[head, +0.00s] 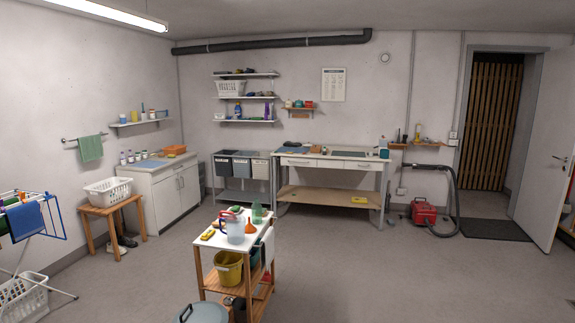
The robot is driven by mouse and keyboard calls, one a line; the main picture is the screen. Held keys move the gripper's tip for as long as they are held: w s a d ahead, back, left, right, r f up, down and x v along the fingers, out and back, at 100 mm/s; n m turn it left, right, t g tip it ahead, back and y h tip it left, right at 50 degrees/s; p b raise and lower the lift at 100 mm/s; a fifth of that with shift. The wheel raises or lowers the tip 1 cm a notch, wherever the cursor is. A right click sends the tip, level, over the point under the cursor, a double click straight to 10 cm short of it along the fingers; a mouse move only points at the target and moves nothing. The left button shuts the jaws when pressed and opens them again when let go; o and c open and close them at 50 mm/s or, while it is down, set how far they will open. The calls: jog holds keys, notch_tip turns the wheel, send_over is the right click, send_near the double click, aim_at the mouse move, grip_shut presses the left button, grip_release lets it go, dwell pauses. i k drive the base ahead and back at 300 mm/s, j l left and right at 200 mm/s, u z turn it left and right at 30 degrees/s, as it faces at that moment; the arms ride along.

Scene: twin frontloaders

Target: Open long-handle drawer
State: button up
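A workbench (385,182) stands against the back wall in the head view. Two white drawers sit side by side under its top: a left drawer (298,162) and a right drawer (343,166). Both look shut. The left drawer has a dark handle line on its front. The handles are too small to tell for sure which is the long one. My gripper is not in view.
A wooden trolley (209,277) with a jug and a yellow bucket stands in the foreground, left of centre. A red vacuum (424,212) with a hose stands right of the bench. A white cabinet (163,205) is at left. Floor (350,270) right of the trolley is clear.

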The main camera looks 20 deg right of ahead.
aim_at(286, 161)
jog(key=i+l+z, duration=0.2)
jog(key=i, duration=0.2)
jog(key=i+z, duration=0.25)
jog(key=i, duration=0.15)
jog(key=i+z, duration=0.15)
jog(key=i, duration=5.45)
jog(key=i+u, duration=0.1)
jog(key=i, duration=0.55)
jog(key=i+l+u, duration=0.15)
jog(key=i, duration=0.5)
